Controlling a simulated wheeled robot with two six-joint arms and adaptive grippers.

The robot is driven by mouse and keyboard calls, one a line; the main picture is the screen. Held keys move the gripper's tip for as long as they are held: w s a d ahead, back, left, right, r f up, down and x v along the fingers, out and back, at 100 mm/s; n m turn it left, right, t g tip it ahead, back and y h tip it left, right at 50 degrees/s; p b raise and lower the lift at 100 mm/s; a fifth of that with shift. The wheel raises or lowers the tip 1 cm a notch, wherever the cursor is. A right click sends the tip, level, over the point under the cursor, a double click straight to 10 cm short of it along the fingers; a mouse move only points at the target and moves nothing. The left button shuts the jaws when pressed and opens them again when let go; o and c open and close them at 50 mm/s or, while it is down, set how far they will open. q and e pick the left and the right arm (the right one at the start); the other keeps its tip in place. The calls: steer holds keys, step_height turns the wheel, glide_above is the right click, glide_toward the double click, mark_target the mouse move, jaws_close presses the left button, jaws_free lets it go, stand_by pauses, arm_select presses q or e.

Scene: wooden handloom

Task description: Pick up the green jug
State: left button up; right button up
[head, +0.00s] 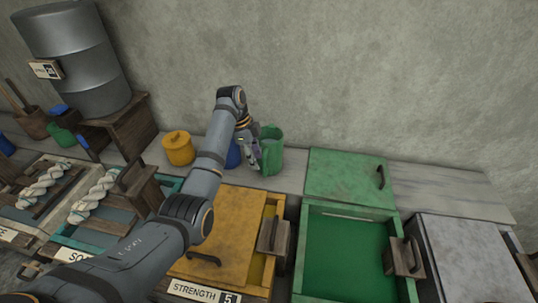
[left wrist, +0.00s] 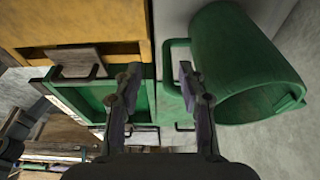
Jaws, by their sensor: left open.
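The green jug (head: 271,152) stands on the grey shelf along the wall in the head view. In the left wrist view the jug (left wrist: 235,60) fills the upper right, with its open mouth towards the lower right and its handle (left wrist: 167,62) on its left side. My left gripper (head: 252,156) is at the jug's left side in the head view. In the left wrist view my left gripper (left wrist: 160,75) is open, and the handle shows between its two fingers. I cannot tell whether a finger touches the jug. My right gripper is out of view.
A yellow lidded pot (head: 178,149) and a partly hidden blue vessel (head: 233,155) stand left of the jug. A green lid (head: 349,177) lies to its right. An open green box (head: 345,256) and a yellow box (head: 221,228) stand in front. A metal drum (head: 77,62) stands at left.

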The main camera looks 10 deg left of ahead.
mark_target(264, 176)
arm_select(q)
steer(key=x, duration=0.5)
steer(key=w+x, duration=0.1)
steer(key=x, duration=0.1)
steer(key=shift+d+f, duration=0.15)
steer(key=shift+d, duration=0.1)
jaws_close()
steer(key=shift+w, duration=0.1)
